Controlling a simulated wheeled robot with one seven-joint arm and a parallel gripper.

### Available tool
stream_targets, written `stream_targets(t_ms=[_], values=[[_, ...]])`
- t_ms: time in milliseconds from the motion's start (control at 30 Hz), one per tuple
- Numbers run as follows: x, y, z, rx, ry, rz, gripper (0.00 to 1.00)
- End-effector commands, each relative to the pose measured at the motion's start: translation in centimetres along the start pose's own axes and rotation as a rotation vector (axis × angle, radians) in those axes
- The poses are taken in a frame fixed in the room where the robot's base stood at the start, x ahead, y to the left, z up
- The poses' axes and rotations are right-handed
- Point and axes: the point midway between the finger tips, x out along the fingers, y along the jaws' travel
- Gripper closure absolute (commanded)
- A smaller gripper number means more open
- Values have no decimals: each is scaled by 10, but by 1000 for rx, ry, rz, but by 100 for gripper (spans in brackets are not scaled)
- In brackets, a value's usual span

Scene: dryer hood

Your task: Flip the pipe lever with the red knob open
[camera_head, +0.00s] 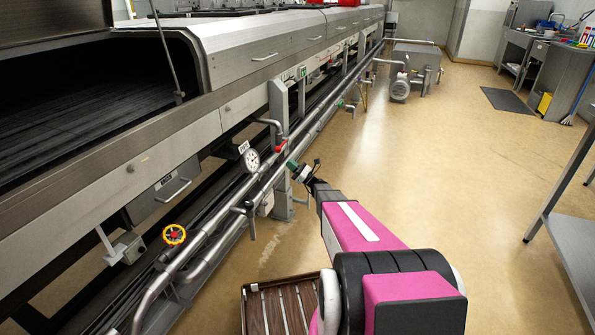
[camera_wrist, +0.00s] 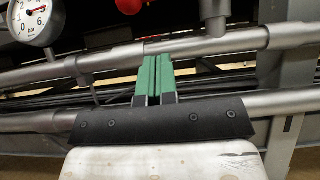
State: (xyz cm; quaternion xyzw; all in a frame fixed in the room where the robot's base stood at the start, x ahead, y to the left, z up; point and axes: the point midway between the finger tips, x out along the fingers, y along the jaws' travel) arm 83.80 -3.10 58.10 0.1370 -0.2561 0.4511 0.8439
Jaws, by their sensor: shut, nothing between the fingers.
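The red knob (camera_head: 281,146) of the pipe lever sits on the upper pipe, right of the pressure gauge. In the wrist view the red knob (camera_wrist: 130,5) shows at the top edge, partly cut off. My gripper (camera_head: 290,164) is just below and right of the knob in the head view. In the wrist view my gripper's green fingers (camera_wrist: 153,58) are pressed together with nothing between them. Their tips lie in front of or near the upper pipe, below the knob and apart from it in the picture. The lever's pivot is not clearly visible.
A pressure gauge (camera_head: 251,160) stands left of the knob. Parallel pipes (camera_head: 215,240) run along the machine. A grey support post (camera_head: 279,105) stands behind the knob. The floor (camera_head: 430,170) to the right is clear.

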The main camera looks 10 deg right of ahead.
Motion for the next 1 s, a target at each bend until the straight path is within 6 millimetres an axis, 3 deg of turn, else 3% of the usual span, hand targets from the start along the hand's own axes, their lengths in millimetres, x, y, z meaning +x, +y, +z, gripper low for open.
stream_targets(t_ms=[167, 400, 1000], values=[[34, 0, 0, 0, 0, 2, 100], [53, 1, 23, -1, 0, 1, 100], [58, 0, 30, 5, 0, -4, 100]])
